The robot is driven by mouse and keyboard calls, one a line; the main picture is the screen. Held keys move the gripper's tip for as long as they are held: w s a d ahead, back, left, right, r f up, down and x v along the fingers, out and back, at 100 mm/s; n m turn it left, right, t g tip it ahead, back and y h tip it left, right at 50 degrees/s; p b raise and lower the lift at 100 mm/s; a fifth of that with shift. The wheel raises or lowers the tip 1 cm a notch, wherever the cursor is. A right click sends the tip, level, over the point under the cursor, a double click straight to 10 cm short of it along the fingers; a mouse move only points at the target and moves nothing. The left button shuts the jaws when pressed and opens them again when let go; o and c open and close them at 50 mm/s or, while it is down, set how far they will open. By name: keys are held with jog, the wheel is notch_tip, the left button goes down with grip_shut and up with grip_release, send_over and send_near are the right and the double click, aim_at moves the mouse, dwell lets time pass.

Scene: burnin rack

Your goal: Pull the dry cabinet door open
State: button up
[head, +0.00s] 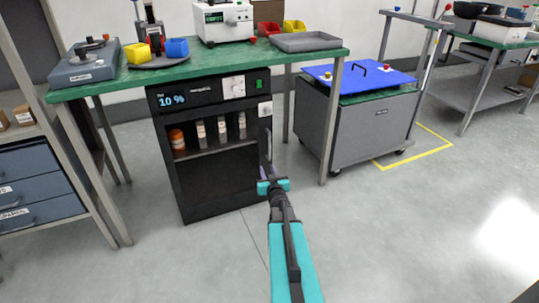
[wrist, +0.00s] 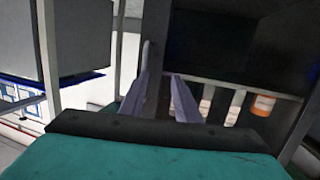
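The dry cabinet (head: 220,183) is a black box under the green workbench, with a lit display reading 10 %. Its see-through front shows bottles on a shelf, and the door looks shut. In the wrist view the handle (wrist: 147,54) shows just beyond the tip of the left finger. My gripper (head: 265,172) is in front of the cabinet's right edge, near the handle's lower end. In the wrist view its two fingers (wrist: 160,75) are apart with nothing visible between them. Whether a finger touches the handle, I cannot tell.
A grey wheeled cart (head: 350,128) with a blue lid stands right of the cabinet, beyond a bench leg (head: 333,125). Blue drawers (head: 35,200) stand at the left. The floor (head: 170,265) in front of the cabinet is clear.

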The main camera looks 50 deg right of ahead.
jog(key=shift+t+h, duration=0.3)
jog(key=shift+t, duration=0.6)
jog(key=d+r, duration=0.1)
jog(key=d, duration=0.1)
jog(key=s+d+r+b, duration=0.1)
jog(key=d+r, duration=0.1)
jog(key=shift+s, duration=0.2)
jog(key=shift+w+b, duration=0.15)
jog(key=shift+b, duration=0.15)
jog(key=b, duration=0.4)
send_over(269, 158)
jog(key=shift+w+d, duration=0.15)
jog(key=shift+d, duration=0.2)
grip_shut()
